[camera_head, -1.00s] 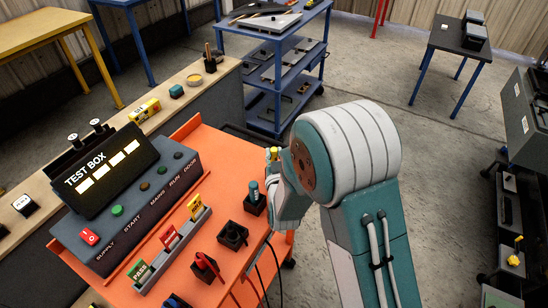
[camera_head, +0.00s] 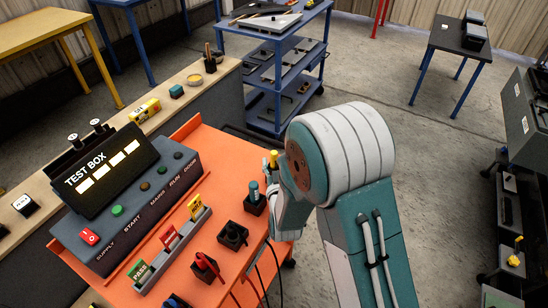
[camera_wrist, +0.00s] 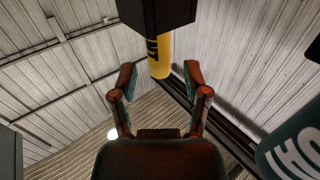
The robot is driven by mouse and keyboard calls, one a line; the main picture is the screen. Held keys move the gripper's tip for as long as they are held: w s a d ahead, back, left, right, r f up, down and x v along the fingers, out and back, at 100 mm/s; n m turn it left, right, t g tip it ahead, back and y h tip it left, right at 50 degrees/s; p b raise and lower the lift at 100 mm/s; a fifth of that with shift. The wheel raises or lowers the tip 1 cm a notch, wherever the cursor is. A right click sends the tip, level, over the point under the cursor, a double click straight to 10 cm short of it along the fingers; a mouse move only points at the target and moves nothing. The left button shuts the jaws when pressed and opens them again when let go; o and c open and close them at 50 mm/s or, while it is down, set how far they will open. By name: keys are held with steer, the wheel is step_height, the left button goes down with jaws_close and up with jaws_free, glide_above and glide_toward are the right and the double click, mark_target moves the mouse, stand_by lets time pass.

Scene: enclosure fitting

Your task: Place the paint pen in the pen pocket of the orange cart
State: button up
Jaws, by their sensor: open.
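The yellow paint pen (camera_head: 273,159) stands at the right edge of the orange cart (camera_head: 238,157), its lower part hidden behind my arm. In the wrist view, the pen (camera_wrist: 162,55) appears upside down, one end in a black block (camera_wrist: 155,14) that looks like its pocket. My gripper (camera_wrist: 157,76) is open, its two fingers spread on either side of the pen's free end in the picture. I see no finger touching it. In the head view my fingers are hidden by my wrist.
A teal cylinder (camera_head: 254,190) stands in a black holder beside my wrist, and it looms at the wrist view's right edge (camera_wrist: 298,150). An empty black holder (camera_head: 233,234), a holder with red-handled pliers (camera_head: 205,264), a card rack (camera_head: 172,250) and the test box (camera_head: 125,215) crowd the cart.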

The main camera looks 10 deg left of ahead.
steer(key=v, duration=1)
steer(key=w+d+r+m+g+h, duration=0.1)
steer(key=d+r+m+g+h, duration=0.1)
steer(key=d+r+g, duration=0.6)
steer(key=s+d+r+g+h, duration=0.1)
steer(key=s+d+r, duration=0.3)
steer(key=s+d, duration=0.3)
steer(key=s+d+r+m+g+h, duration=0.1)
steer(key=s+d+r, duration=0.4)
steer(key=s, duration=0.5)
steer(key=shift+s+d+r+g+h, duration=0.15)
steer(key=shift+d+r+g+h, duration=0.1)
steer(key=shift+d+g+h, duration=0.7)
steer(key=shift+d+y, duration=0.15)
steer(key=shift+y, duration=0.2)
